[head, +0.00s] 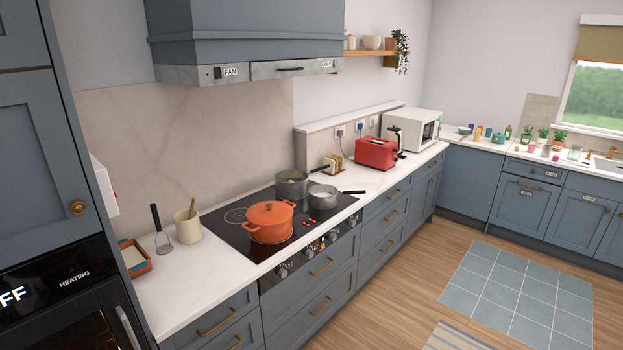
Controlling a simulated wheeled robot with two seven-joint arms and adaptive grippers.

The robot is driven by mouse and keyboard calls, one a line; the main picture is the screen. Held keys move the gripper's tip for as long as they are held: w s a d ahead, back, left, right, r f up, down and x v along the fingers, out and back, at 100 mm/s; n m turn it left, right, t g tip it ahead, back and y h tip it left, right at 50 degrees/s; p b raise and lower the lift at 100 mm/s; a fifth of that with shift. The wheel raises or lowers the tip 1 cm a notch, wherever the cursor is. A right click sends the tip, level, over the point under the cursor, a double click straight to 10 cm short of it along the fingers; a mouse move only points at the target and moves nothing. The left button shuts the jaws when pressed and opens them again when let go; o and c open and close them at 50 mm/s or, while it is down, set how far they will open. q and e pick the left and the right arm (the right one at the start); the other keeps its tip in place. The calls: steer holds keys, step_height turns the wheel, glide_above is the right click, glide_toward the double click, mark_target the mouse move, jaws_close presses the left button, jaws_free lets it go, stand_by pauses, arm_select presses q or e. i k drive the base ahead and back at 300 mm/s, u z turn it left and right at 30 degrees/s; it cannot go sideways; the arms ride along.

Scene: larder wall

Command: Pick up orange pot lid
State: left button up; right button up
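The orange pot lid (268,213) sits on the orange pot (271,233) on the front left of the black hob, in the head view. The lid has a small knob on top, and the pot has a handle on each side. Neither of my grippers is in view.
A grey pot (291,184) and a grey saucepan (323,197) with a long handle stand on the hob (235,235) near the orange pot. A cream utensil jar (187,228) stands left on the counter. The hood (250,72) hangs above the hob.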

mark_target(270, 213)
steer(key=i, duration=2.4)
steer(key=u, duration=1)
